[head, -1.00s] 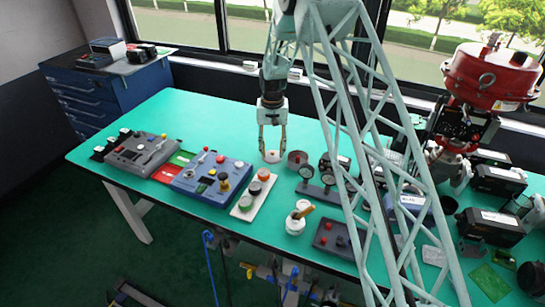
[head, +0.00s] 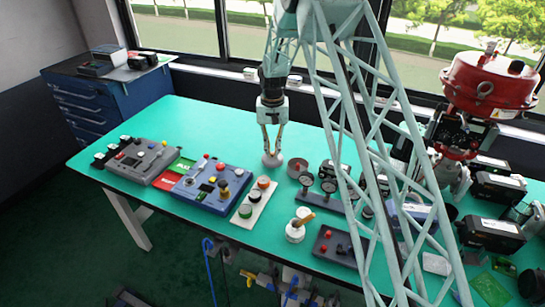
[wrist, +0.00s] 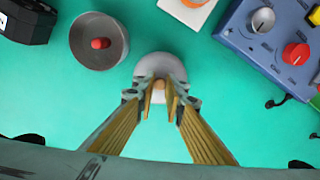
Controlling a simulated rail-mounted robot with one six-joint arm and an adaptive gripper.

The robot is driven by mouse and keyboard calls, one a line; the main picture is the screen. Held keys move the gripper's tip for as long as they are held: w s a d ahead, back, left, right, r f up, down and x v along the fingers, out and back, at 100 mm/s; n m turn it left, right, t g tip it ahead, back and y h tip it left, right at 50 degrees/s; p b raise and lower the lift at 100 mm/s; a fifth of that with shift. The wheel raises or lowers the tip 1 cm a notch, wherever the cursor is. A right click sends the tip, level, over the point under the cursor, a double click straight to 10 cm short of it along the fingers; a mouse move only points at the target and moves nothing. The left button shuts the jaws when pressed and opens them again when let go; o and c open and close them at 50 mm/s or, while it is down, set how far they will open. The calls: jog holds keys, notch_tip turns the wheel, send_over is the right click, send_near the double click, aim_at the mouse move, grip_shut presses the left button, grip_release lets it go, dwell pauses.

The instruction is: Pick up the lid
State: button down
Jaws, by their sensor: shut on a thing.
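The lid (head: 272,161) is a small pale round piece at the middle of the green table. In the wrist view it is a whitish dome (wrist: 160,64) with a tan knob (wrist: 158,86) on top. My gripper (head: 272,151) points down over it, its two fingers drawn together on the knob. In the wrist view the fingertips (wrist: 160,98) close on the knob from both sides and hide part of it. The lid looks to be at table level; I cannot tell any gap beneath it.
A grey round dish with a red centre (wrist: 99,42) sits close beside the lid. A white strip with coloured buttons (head: 255,200) and a blue control box (head: 212,184) lie left of it. Gauges (head: 320,190) stand to the right. A white pot (head: 298,226) is in front.

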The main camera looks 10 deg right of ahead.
aim_at(273, 153)
jog(key=shift+r+p, duration=0.35)
jog(key=shift+r, duration=2.45)
